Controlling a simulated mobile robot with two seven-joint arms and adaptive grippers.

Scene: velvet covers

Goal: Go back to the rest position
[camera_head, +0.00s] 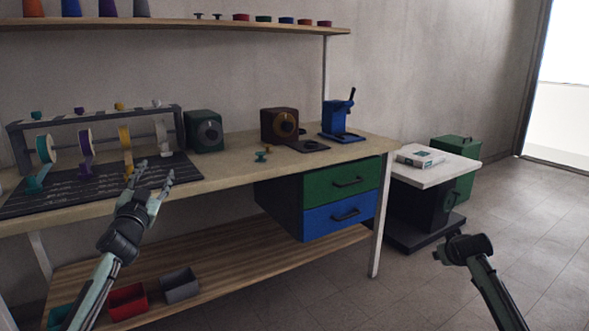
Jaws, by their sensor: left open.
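My left gripper (151,183) is open and looks empty. It reaches up over the front edge of the workbench (225,182), before the dark slatted mat (85,191). My right arm comes in at the lower right, over the floor. Its dark end part (468,247) shows, but the fingers cannot be made out.
On the bench stand a spool rack (176,128), a green box with a dial (205,131), a brown box with a dial (280,125) and a blue press (340,120). Green (318,190) and blue (322,220) drawers hang below. A white-topped side table (435,172) stands right; floor there is open.

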